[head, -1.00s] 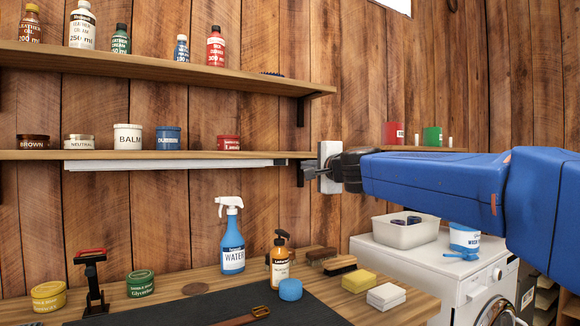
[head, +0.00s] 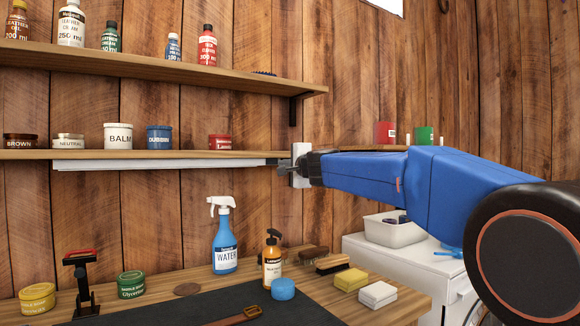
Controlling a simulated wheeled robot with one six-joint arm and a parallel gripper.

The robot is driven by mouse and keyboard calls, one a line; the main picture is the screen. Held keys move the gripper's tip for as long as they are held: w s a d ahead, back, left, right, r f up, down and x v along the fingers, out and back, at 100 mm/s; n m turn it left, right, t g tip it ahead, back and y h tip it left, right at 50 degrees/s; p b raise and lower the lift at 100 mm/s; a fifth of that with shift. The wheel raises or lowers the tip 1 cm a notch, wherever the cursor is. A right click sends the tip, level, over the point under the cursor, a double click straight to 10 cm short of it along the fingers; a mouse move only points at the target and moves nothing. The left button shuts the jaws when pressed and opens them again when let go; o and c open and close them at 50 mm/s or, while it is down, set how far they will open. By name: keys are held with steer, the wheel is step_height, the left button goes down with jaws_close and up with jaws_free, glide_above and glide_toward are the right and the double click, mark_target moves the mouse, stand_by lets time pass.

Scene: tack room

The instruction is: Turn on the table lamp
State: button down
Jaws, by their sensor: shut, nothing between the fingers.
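No table lamp shows in the head view. A long white strip (head: 160,164), perhaps a lamp, runs under the lower shelf; I cannot tell whether it is lit. A white wall plate (head: 300,182) is fixed to the wood wall just past the strip's right end. My gripper (head: 284,165) is shut and empty. It points left and overlaps the middle of the plate in the picture, hiding part of it. I cannot tell whether it touches the plate, and any switch on it is hidden.
The lower shelf (head: 180,154) holds several tins close left of my gripper. Below, the bench carries a blue spray bottle (head: 225,245), an amber pump bottle (head: 272,262), brushes and sponges. A white washer (head: 400,262) with a bin stands right, under my arm.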

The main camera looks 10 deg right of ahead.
mark_target(272, 162)
steer(key=shift+w+a, duration=0.2)
steer(key=shift+w, duration=1)
